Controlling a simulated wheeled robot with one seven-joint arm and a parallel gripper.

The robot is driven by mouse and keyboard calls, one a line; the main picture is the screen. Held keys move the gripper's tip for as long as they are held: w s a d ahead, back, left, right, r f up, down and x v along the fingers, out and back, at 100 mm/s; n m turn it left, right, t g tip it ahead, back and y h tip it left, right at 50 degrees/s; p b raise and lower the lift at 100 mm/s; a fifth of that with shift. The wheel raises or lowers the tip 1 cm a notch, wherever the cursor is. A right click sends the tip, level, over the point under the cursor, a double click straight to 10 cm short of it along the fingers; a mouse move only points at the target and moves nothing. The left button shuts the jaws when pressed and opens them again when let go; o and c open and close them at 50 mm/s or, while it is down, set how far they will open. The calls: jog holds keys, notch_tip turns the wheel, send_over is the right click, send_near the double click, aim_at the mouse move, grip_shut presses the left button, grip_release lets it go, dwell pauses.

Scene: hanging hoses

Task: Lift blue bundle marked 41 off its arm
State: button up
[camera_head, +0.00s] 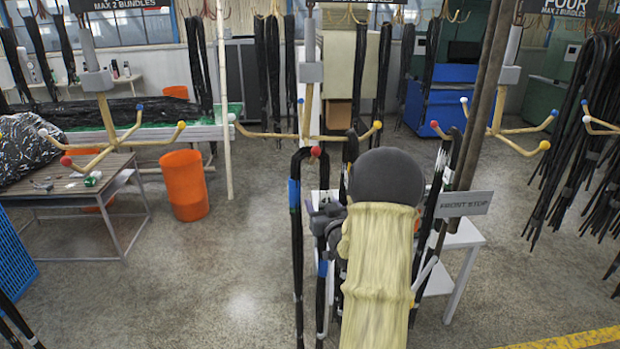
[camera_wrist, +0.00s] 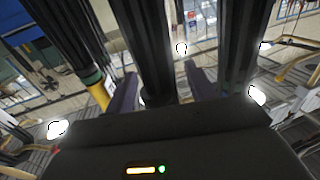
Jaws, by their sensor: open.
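A black hose bundle with a blue band (camera_head: 294,193) hangs in a long loop from the red-tipped arm (camera_head: 300,137) of the middle rack. A second blue band (camera_head: 323,268) shows lower on the strand beside it. No number 41 is legible. My gripper (camera_head: 325,212) is at the hanging strands, partly hidden by my own arm. In the wrist view, my gripper (camera_wrist: 160,80) is open with a dark bundle (camera_wrist: 147,45) between its fingers. I cannot tell whether the fingers touch anything.
Another dark bundle (camera_wrist: 245,45) hangs just right of the fingers in the wrist view. A post with a front stop sign (camera_head: 464,203) stands right of my arm. An orange bin (camera_head: 185,185) stands left; the floor between is clear.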

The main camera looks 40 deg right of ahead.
jog(key=shift+c, duration=0.4)
grip_shut()
jog(key=shift+w+r, duration=0.1)
jog(key=shift+r, duration=0.15)
jog(key=shift+r+b, duration=0.6)
jog(key=shift+r, duration=0.25)
notch_tip(320, 180, up, 5)
jog(key=shift+r+b, duration=0.1)
jog(key=shift+b, duration=1)
jog(key=b, duration=0.7)
send_near(323, 181)
jog(key=s, duration=0.1)
jog(key=s+f, duration=0.1)
jog(key=s, duration=0.1)
jog(key=s+f, duration=0.1)
jog(key=s, duration=0.1)
jog(key=shift+a, duration=0.35)
jog(key=shift+w+f, duration=0.1)
